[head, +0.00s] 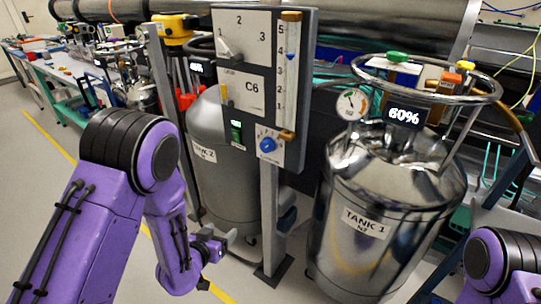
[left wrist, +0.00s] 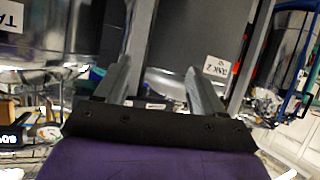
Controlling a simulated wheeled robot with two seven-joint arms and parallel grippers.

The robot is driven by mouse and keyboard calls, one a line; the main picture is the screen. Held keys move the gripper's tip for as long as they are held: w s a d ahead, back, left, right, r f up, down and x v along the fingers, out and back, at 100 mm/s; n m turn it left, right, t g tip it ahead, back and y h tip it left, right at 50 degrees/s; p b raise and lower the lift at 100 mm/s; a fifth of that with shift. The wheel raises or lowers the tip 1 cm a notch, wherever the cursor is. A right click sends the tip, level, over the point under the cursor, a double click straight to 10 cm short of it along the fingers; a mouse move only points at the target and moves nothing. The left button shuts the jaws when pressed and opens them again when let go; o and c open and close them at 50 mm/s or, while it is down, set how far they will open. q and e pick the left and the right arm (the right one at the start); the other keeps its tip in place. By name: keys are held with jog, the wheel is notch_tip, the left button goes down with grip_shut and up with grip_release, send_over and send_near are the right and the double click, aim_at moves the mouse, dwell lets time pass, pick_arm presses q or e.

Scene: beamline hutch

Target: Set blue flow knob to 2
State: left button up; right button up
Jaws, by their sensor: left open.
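The blue flow knob (head: 268,145) sits on a small white dial plate at the lower right of the grey control panel (head: 302,110) in the head view. Which mark it points to is too small to read. Above it is a clear flow tube (head: 290,75) with a scale from 1 to 5 and a blue float near 4. My left gripper (head: 222,242) is open and empty, low in front of tank 2, well below the knob and apart from it. Its two spread fingers show in the left wrist view (left wrist: 157,85). My right gripper is out of the frames.
A grey selector lever (head: 229,50) and a green switch (head: 236,132) are on the same panel. The panel stands on a post (head: 270,215) between tank 2 (head: 215,150) and shiny tank 1 (head: 365,250). Open floor lies at the left.

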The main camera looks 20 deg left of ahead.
aim_at(264, 149)
pick_arm(q)
jog(key=w+d+r+m+t+h+b, duration=0.1)
jog(key=w+d+r+m+t+h, duration=0.25)
jog(key=r, duration=0.55)
jog(key=w+d+r+m+t+h, duration=0.1)
jog(key=w+r+m+h, duration=0.1)
jog(key=w+r+m, duration=0.5)
jog(key=w+d+n, duration=0.1)
jog(key=w, duration=0.1)
jog(key=w+d+r+n+p, duration=0.1)
jog(key=w, duration=0.2)
jog(key=w+d+n+p, duration=0.1)
jog(key=w, duration=0.1)
jog(key=shift+w+r, duration=0.15)
jog(key=shift+r, duration=0.25)
jog(key=shift+w+d+f, duration=0.1)
jog(key=shift+w, duration=0.15)
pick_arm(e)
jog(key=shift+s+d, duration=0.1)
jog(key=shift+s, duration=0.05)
pick_arm(q)
jog(key=shift+c, duration=0.4)
jog(key=c, duration=1)
